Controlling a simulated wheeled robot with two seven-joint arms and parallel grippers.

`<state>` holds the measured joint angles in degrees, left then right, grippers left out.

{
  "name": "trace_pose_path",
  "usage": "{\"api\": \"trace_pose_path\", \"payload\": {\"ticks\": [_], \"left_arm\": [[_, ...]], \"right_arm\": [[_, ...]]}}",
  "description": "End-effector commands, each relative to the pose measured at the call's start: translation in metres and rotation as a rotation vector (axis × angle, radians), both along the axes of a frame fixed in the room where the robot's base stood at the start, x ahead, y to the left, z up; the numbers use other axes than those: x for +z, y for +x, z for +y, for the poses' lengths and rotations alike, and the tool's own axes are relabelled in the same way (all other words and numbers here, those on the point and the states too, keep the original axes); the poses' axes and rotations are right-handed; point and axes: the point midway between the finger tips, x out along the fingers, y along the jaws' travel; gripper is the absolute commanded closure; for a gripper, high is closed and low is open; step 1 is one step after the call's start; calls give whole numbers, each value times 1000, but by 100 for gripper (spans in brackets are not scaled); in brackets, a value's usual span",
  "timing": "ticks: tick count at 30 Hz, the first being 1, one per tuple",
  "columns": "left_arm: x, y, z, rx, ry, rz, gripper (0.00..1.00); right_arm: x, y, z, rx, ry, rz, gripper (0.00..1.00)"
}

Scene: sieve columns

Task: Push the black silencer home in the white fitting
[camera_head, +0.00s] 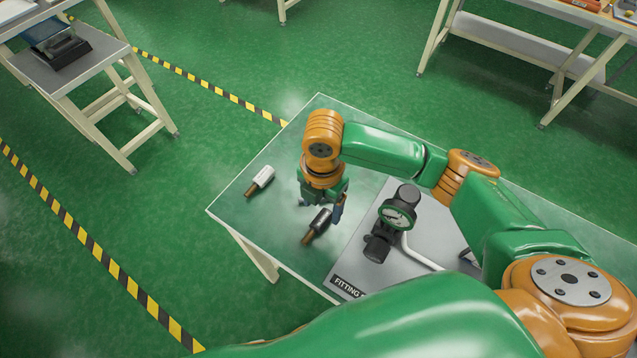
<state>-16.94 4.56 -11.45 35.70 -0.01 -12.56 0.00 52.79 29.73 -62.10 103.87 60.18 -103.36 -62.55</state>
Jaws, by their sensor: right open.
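The black silencer (320,222) lies on its side on the green table top, its brass threaded end pointing to the lower left. My right gripper (320,208) is open and points down at the black silencer's upper end. One finger is to the left and one to the right of that end; I cannot tell how high they are above it. A white silencer (264,176) with a brass end lies apart, further left. I cannot clearly pick out the white fitting; my right arm hides part of the grey plate. My left gripper is not in view.
A grey plate (350,267) marked FITTING lies on the table (240,212). The table's left corner is mostly clear.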

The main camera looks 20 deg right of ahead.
Motion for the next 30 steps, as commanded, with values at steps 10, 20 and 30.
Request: {"api": "trace_pose_path", "payload": {"ticks": [10,20,30], "left_arm": [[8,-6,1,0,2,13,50],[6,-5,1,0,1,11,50],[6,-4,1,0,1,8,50]], "right_arm": [[-49,1,12,-1,-1,4,26],[-71,2,11,-1,0,-1,26],[-71,2,11,-1,0,-1,100]]}}
